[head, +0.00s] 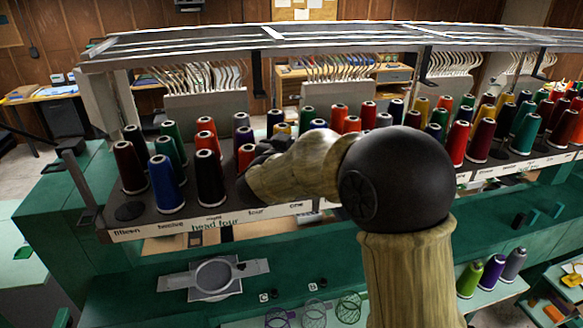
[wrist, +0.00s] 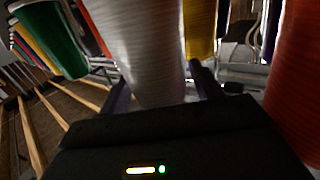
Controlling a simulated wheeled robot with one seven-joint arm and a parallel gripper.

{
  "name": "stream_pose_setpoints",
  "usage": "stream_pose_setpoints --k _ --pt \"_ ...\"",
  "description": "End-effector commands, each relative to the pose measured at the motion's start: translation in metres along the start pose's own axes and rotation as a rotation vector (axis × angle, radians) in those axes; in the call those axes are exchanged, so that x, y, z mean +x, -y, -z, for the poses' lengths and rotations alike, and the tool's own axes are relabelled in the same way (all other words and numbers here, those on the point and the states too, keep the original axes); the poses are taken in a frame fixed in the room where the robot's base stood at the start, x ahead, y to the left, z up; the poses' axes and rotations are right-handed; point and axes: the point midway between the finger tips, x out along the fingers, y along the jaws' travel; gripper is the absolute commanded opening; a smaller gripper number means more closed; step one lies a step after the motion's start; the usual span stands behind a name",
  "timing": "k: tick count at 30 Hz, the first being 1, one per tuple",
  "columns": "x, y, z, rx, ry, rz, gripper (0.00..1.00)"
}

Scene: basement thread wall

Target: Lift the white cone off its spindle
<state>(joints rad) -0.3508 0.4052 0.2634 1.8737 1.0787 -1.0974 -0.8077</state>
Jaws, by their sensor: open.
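The white cone (wrist: 145,45) stands large in the middle of the wrist view. Its surface is pale grey-white thread. The two fingers of my gripper (wrist: 160,90) are open, one on each side of the cone's narrower end. I cannot tell whether either finger touches it. In the head view my arm and dark gripper (head: 262,158) reach over the rack's front rows, and the white cone is hidden behind them. Its spindle is not visible in either view.
Close neighbours in the wrist view are a yellow cone (wrist: 200,28), an orange-red cone (wrist: 296,85) and a green cone (wrist: 50,42). In the head view a black cone (head: 210,178) and a blue cone (head: 166,185) stand left of my gripper. A metal rail (head: 330,38) runs above the rack.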

Motion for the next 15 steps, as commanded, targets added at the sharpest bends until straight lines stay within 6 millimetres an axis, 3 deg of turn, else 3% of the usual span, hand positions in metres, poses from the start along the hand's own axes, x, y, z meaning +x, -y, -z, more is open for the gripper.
stream_pose_setpoints --k 4,13,15 --pt "-0.0005 0.0007 -0.0001 0.000 0.000 0.001 0.63" --pt "-0.0001 0.0000 0.0001 0.000 0.000 0.000 0.04" --pt "0.0000 -0.0002 0.0007 0.000 -0.001 -0.001 0.00"
